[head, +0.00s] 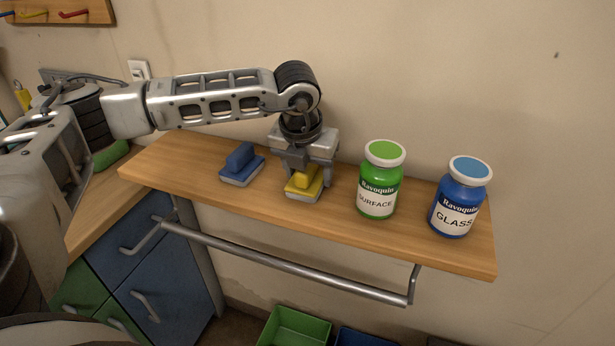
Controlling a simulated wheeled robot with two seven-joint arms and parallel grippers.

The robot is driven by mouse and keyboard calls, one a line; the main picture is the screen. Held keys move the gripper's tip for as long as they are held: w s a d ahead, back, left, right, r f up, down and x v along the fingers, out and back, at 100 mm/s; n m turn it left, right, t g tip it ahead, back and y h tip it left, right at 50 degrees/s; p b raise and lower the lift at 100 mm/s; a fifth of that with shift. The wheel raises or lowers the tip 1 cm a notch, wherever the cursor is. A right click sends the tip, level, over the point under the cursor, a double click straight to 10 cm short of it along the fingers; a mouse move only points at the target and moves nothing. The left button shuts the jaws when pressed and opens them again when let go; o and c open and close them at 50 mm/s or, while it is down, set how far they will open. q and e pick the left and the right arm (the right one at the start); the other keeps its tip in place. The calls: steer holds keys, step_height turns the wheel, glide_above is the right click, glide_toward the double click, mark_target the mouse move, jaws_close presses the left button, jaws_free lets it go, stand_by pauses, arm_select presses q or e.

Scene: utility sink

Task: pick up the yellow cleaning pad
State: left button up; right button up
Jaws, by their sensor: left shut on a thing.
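The yellow cleaning pad (304,186) lies on the wooden shelf, with a raised yellow grip on top and a pale underside. My left gripper (308,176) points down over it from above and is shut on its raised grip. The gripper's fingers hide part of the pad's top. The pad looks to be at the shelf surface; I cannot tell whether it is lifted. My right gripper is not in view.
A blue cleaning pad (241,165) lies to the left on the wooden shelf (190,153). A green bottle (380,180) and a blue bottle (460,198) stand to the right. A metal rail (285,265) runs below the shelf front. The wall is close behind.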

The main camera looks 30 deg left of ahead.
mark_target(304, 191)
arm_select(q)
steer(key=shift+r, duration=0.1)
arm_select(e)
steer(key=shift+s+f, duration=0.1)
arm_select(q)
steer(key=shift+r+b, duration=0.3)
steer(key=shift+r, duration=0.15)
steer(key=s+r, duration=0.1)
steer(key=r, duration=0.1)
steer(key=s+d+r+b, duration=0.1)
steer(key=r, duration=0.1)
steer(key=s+r, duration=0.1)
steer(key=r, duration=0.2)
steer(key=shift+s+d+b, duration=0.35)
steer(key=shift+s, duration=0.05)
steer(key=s+d+r+b, duration=0.1)
steer(key=s+d+r, duration=0.2)
steer(key=s, duration=0.6)
step_height(304, 191, up, 2)
steer(key=shift+d+b, duration=0.35)
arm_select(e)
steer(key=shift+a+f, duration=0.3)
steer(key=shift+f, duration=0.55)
